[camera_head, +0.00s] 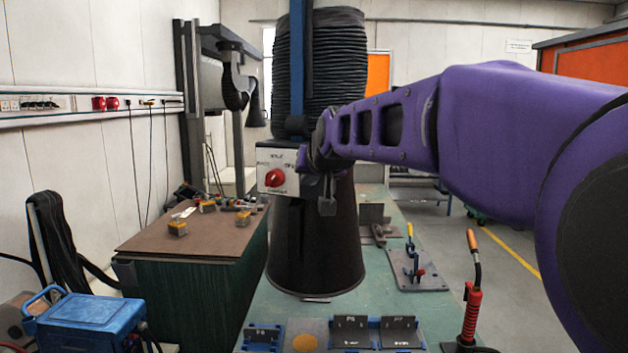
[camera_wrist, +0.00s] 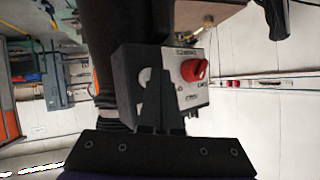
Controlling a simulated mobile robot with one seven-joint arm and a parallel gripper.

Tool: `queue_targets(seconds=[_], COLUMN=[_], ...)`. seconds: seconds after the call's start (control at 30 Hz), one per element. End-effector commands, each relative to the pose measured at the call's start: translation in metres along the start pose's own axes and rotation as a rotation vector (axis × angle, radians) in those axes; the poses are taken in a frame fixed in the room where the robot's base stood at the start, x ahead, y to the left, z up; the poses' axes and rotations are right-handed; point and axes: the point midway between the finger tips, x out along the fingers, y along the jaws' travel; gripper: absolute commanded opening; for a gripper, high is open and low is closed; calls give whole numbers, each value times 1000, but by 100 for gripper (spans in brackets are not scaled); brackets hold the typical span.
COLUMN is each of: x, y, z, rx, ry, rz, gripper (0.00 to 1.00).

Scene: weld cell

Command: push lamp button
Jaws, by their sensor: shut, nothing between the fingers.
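A white control box (camera_head: 277,168) with a red rotary knob (camera_head: 275,177) and small black labels is mounted on the front of the black extraction hood (camera_head: 318,240). No separate lamp button can be made out on it. My gripper (camera_head: 327,195) is at the box's right side, fingers pointing down and shut with nothing between them. In the wrist view the gripper's fingers (camera_wrist: 153,85) lie in front of the box's dark side (camera_wrist: 127,85), with the red knob (camera_wrist: 195,70) to their right. I cannot tell whether they touch the box.
A green bench (camera_head: 385,270) under the hood holds clamps and fixture blocks (camera_head: 350,331). A brown-topped table (camera_head: 190,234) with small parts stands left. A blue case (camera_head: 88,325) is at the lower left. The ribbed black duct (camera_head: 345,75) rises behind my wrist.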

Motion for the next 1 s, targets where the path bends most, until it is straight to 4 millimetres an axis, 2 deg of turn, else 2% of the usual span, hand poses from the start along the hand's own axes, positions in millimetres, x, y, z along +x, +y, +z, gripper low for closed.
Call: queue_targets(seconds=[0.5, 1.0], x=[3, -7], y=[2, -5], z=[-2, 5], rx=[0, 0], ry=[0, 0], rz=[0, 0], gripper=[0, 0])
